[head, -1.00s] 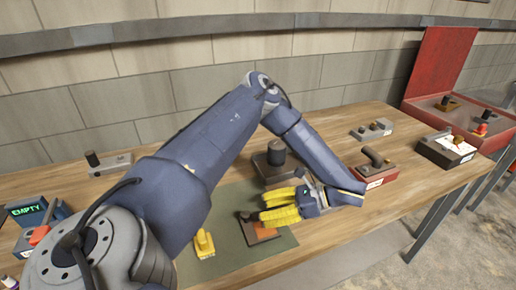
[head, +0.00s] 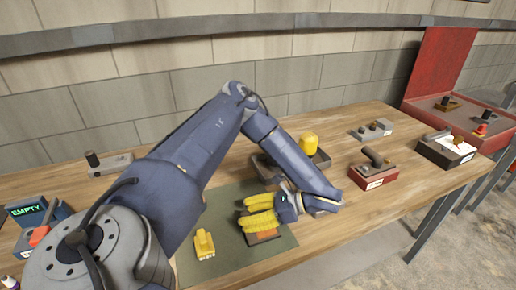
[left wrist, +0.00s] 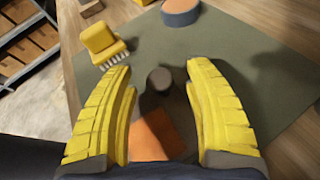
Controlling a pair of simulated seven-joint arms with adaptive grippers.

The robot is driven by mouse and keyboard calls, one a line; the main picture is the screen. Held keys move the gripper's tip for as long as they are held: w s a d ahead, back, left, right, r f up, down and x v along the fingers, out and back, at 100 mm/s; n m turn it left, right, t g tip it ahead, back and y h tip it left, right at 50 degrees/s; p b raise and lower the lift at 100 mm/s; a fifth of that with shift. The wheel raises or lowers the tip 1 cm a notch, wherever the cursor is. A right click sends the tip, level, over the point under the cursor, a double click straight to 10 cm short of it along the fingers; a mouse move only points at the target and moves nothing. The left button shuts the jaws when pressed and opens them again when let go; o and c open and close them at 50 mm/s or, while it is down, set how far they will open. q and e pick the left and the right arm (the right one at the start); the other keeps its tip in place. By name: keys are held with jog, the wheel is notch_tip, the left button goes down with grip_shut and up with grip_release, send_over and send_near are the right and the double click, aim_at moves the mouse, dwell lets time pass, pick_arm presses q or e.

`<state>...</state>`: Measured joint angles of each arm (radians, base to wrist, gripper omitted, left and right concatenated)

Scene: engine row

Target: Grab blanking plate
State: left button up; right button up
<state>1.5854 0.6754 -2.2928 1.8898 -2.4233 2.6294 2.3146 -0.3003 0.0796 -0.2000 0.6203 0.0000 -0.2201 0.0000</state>
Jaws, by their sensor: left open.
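A flat dark plate with an orange patch (head: 263,238) lies on the green mat, partly hidden under my left gripper (head: 244,212). It looks like the blanking plate, though I see no label. In the left wrist view, the plate's orange patch (left wrist: 155,135) and upright dark knob (left wrist: 160,80) lie between my yellow fingers. The left gripper is open, with one finger on each side of the knob and a gap on both sides. My right gripper is not in view.
A yellow piece (head: 204,243) sits left on the mat (head: 225,265). A dark tray with a yellow block (head: 309,143) stands behind my forearm.

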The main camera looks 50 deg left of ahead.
pick_arm(q)
grip_shut()
jog(key=shift+r, duration=0.1)
dwell(0.7)
